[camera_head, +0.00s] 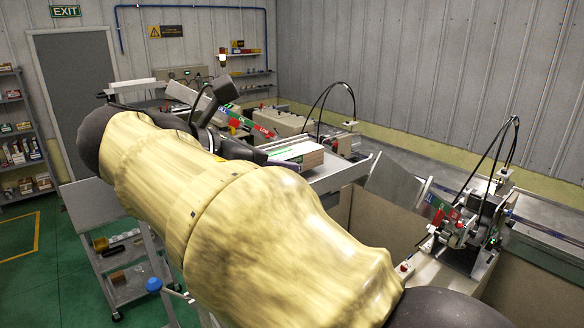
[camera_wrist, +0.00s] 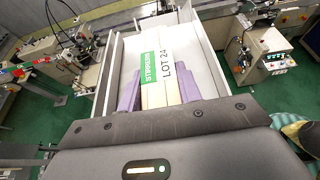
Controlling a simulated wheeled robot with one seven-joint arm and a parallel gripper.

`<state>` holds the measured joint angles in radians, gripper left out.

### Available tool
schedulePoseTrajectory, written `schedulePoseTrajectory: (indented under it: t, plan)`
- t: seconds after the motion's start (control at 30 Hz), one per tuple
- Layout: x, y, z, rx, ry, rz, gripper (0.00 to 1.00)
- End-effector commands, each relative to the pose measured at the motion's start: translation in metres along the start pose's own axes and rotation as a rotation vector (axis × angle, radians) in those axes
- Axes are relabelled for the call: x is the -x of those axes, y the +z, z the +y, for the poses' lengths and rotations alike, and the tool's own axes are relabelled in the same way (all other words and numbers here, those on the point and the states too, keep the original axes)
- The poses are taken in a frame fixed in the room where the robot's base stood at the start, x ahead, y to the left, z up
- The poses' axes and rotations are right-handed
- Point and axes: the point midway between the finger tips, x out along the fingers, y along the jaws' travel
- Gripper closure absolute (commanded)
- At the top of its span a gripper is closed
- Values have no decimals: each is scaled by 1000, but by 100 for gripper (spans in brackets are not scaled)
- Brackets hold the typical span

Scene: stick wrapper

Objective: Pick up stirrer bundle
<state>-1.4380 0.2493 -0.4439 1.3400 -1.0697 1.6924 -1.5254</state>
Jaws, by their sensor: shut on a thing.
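The stirrer bundle (camera_wrist: 158,68) is a pale wooden block with a green "STIRRERS" label and a white "LOT 24" label. In the wrist view it lies between the purple pads of my gripper (camera_wrist: 160,93), which is shut on it. In the head view the bundle (camera_head: 298,152) shows its wooden end and white and green top, at the white tray (camera_head: 347,172). My arm hides most of the gripper there. I cannot tell whether the bundle rests on the tray floor or is just above it.
The tray's white side wall (camera_wrist: 113,72) runs close beside my gripper. A wrapping machine (camera_head: 474,222) with black hoses stands at right. A grey cart (camera_head: 131,285) stands at lower left, and shelves (camera_head: 20,150) line the left wall. Green floor is open between them.

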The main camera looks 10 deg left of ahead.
Motion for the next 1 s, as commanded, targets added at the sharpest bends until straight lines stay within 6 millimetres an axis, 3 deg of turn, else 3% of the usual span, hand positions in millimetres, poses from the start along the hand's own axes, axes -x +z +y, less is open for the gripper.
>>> schedulePoseTrajectory:
  t: [0.5, 0.7, 1.0]
  plan:
    - [29, 70, 0, -5, -1, -1, 89]
    - [34, 83, 0, -1, -1, 0, 89]
    - [35, 84, -1, -1, -1, 0, 89]
